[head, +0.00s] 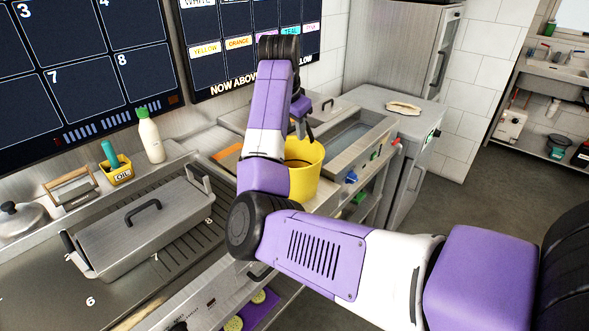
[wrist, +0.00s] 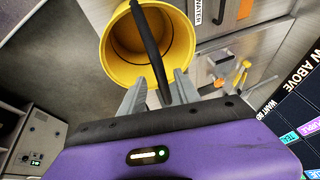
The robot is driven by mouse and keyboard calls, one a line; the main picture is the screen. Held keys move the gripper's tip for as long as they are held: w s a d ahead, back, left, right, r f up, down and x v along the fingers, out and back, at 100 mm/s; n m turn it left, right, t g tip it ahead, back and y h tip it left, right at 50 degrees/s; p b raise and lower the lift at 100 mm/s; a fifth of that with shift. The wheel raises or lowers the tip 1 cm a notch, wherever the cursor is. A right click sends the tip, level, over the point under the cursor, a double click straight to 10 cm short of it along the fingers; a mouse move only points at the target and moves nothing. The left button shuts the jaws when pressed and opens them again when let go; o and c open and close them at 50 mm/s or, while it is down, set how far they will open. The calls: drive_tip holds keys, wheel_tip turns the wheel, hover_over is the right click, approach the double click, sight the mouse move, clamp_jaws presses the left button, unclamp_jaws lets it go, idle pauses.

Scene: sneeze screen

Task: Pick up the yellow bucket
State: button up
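The yellow bucket (head: 306,175) stands on the counter beyond my arm, partly hidden by it in the head view. In the wrist view the bucket (wrist: 112,60) is seen from above, open and empty-looking, with its black handle (wrist: 146,38) raised across the mouth. My gripper (wrist: 160,88) is above the bucket, its two grey fingers apart on either side of the handle. Gaps show between the fingers and the handle.
A metal basin (head: 350,140) is right of the bucket. Menu screens (head: 75,75) hang close behind the counter.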

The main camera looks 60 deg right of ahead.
drive_tip(key=shift+d+p+x, duration=0.2)
drive_tip(key=shift+p+x, duration=0.3)
drive_tip(key=shift+x, duration=1.7)
drive_tip(key=shift+w+r, duration=0.1)
clamp_jaws()
